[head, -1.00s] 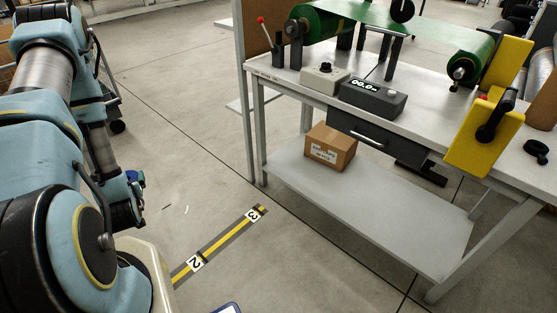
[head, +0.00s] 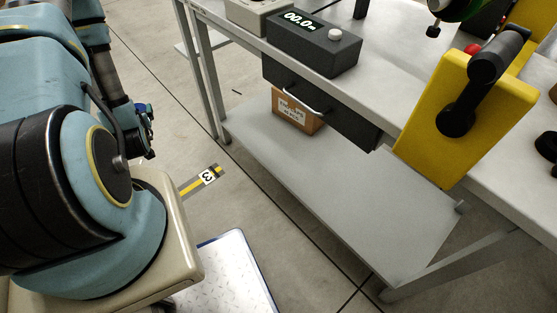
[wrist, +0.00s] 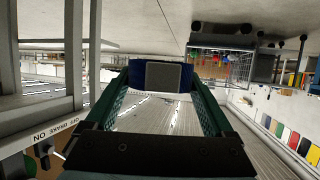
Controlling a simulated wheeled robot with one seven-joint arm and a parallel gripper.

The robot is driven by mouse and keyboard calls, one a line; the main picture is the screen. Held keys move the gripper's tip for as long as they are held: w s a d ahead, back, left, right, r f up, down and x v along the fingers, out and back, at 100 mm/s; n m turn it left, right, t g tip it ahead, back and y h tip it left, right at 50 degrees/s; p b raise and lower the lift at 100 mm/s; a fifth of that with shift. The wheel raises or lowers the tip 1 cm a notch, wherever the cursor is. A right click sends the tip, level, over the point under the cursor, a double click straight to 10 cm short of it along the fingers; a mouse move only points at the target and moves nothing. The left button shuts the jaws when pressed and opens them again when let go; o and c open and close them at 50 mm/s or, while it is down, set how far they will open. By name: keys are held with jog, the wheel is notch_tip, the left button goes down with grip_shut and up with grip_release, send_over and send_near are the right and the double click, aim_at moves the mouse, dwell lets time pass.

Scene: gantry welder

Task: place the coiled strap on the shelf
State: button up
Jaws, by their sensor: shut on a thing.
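My gripper (wrist: 163,92) is shut on a dark blue thing with a grey square face, which looks like the coiled strap (wrist: 189,78). It sits between the green fingertips in the wrist view. In the head view my arm is at the left, and its dark end with a spot of blue hangs left of the bench, apart from it; the grip itself is not clear there. The shelf (head: 330,205) is the flat grey lower board of the bench, below the drawer. Its middle and near part are bare.
A cardboard box (head: 297,112) stands at the shelf's far left end, partly hidden by the dark drawer (head: 320,105). A yellow plate (head: 465,105) and the bench leg (head: 425,268) bound the right. A white tread plate (head: 235,275) with a blue edge lies low beside my base.

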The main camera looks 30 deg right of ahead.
notch_tip(320, 180, down, 18)
jog(key=w+d+b, duration=0.2)
jog(key=b, duration=1.7)
jog(key=w+d+f+m+h+b, duration=0.1)
jog(key=d+f+m+h+b, duration=0.2)
jog(key=d+f+b, duration=0.6)
jog(key=m+g+h+b, duration=0.9)
jog(key=m+g+h, duration=0.1)
jog(key=m, duration=0.2)
send_over(325, 162)
jog(key=f, duration=0.2)
notch_tip(325, 162, down, 9)
jog(key=b, duration=0.5)
jog(key=shift+f, duration=0.45)
jog(key=shift+f, duration=0.15)
